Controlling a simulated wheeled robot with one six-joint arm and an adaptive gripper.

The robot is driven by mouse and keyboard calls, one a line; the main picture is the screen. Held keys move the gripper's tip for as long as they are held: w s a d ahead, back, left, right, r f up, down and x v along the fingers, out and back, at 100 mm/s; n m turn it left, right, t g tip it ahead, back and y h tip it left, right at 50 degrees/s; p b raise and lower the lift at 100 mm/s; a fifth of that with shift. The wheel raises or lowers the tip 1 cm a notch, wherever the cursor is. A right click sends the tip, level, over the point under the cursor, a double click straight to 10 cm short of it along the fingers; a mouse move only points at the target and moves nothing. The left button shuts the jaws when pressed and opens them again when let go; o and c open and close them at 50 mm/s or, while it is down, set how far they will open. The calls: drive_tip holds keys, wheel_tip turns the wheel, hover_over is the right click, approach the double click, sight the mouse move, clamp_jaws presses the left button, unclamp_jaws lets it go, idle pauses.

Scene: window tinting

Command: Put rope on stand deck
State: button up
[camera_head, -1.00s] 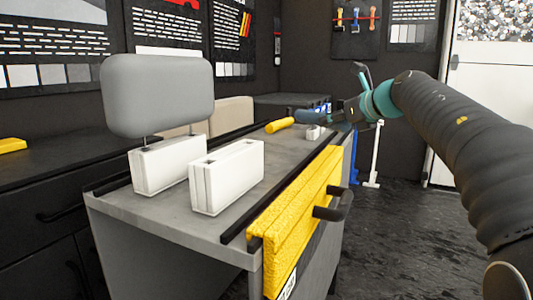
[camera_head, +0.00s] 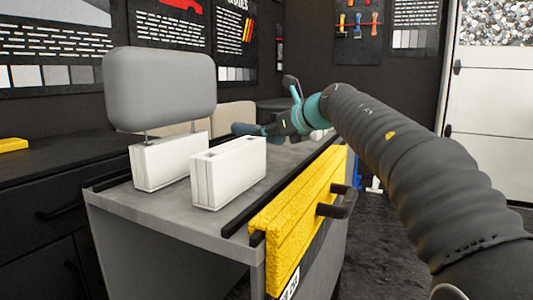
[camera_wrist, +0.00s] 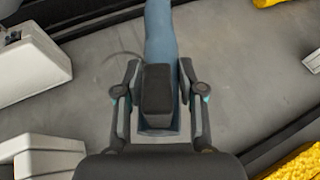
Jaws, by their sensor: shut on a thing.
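The stand deck (camera_head: 130,212) is the grey top of the stand in the head view, and its bare surface shows in the wrist view (camera_wrist: 245,75). My gripper (camera_head: 272,130) is above the deck, behind the white boxes. It is shut on a long blue piece that I take to be the rope (camera_head: 246,129). In the wrist view the rope (camera_wrist: 160,35) runs from between the fingers of my gripper (camera_wrist: 160,88) to the top edge.
Two white boxes (camera_head: 228,172) (camera_head: 160,160) stand on the near deck, with a grey headrest (camera_head: 160,88) above the left one. A yellow panel (camera_head: 300,205) with dark pegs hangs along the right side. Dark rails edge the deck. Bare deck lies around my gripper.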

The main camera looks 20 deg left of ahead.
drive_tip(key=shift+a+f, duration=0.35)
drive_tip(key=shift+f+b, duration=1)
drive_tip(key=shift+f, duration=0.8)
drive_tip(key=shift+f, duration=0.15)
drive_tip(key=o, duration=1.2)
drive_tip(key=shift+s+d+r, duration=0.1)
drive_tip(key=shift+d+r, duration=0.05)
drive_tip(key=shift+r, duration=0.05)
drive_tip(key=v, duration=1.1)
drive_tip(key=shift+s+d+r, duration=0.1)
drive_tip(key=shift+s+d, duration=0.1)
drive_tip(key=shift+d, duration=0.1)
